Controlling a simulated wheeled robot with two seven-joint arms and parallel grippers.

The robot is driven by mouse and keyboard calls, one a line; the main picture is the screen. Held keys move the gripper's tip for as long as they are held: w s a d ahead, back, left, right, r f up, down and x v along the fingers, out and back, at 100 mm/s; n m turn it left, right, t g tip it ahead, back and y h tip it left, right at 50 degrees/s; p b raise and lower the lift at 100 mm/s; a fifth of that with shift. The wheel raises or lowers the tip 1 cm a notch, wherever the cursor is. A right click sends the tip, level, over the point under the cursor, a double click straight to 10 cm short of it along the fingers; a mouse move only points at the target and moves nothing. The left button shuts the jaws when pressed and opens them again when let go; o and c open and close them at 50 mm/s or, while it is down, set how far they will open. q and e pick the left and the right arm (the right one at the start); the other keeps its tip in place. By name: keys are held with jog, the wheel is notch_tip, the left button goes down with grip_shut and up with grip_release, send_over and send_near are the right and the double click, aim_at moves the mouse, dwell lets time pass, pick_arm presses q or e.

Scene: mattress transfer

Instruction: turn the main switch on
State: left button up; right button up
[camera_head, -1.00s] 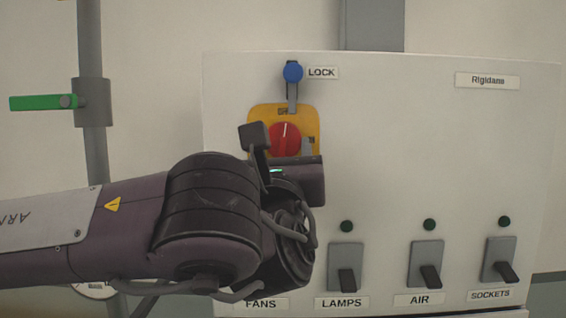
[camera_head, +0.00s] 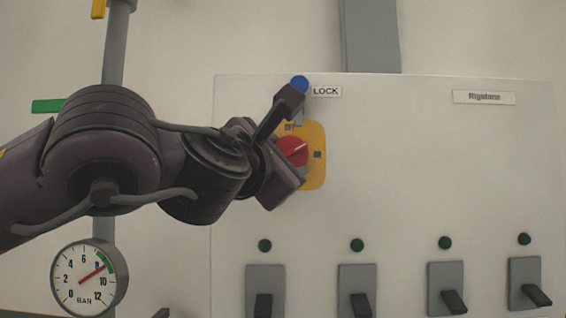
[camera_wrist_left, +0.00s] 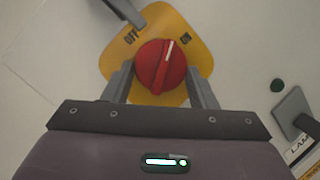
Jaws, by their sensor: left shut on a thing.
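The main switch is a red round knob (camera_head: 293,151) on a yellow plate (camera_head: 316,170) marked OFF and ON; the knob also shows in the left wrist view (camera_wrist_left: 160,67). Its white mark points between OFF and ON, nearer ON. My left gripper (camera_wrist_left: 162,78) is shut on the red knob, with one finger on each side of it. In the head view my left gripper (camera_head: 288,166) covers the left and lower part of the plate. The blue-tipped LOCK lever (camera_head: 299,84) is above the plate, partly hidden by my wrist. My right gripper is not in view.
Several lever switches stand low on the white panel (camera_head: 420,170), with dark green lamps such as this lamp (camera_head: 357,245) above them. A pressure gauge (camera_head: 90,279) and a pipe with a green handle (camera_head: 47,106) are at the left, near my left arm.

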pick_arm(q)
jog(key=shift+a+r+m+g+p, duration=0.15)
jog(key=shift+m+g+p, duration=0.55)
jog(key=shift+m, duration=0.7)
jog(key=shift+d+r+m+g+p, duration=0.15)
jog(key=shift+m+g+p, duration=0.25)
jog(key=shift+m+p, duration=0.8)
jog(key=shift+a+m, duration=0.1)
jog(key=shift+m, duration=0.3)
jog(key=o, duration=1)
